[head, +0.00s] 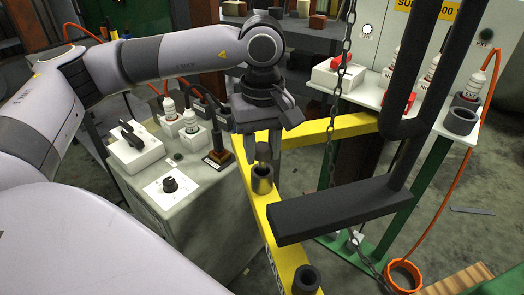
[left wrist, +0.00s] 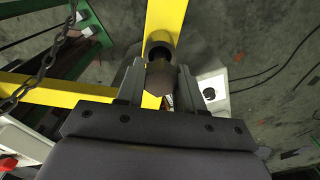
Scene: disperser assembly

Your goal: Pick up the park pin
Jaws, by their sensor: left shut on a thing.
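The park pin (left wrist: 160,78) shows in the left wrist view as a brownish, pointed-ended piece between my left gripper's fingers (left wrist: 154,84). In the head view, my left gripper (head: 263,147) points down over the yellow frame, shut on the pin (head: 262,152). A brass-coloured round socket (head: 262,180) stands on the yellow beam (head: 254,205) just below the pin. In the left wrist view the dark round socket opening (left wrist: 161,47) lies beside the pin. I cannot tell whether the pin's lower end is inside it. My right gripper is not in view.
A second dark socket (head: 306,280) stands on the yellow beam at the front. A thick dark bar (head: 335,208) and a hanging chain (head: 339,105) are close to the right. A control box (head: 180,185) with knobs and plugs stands on the left.

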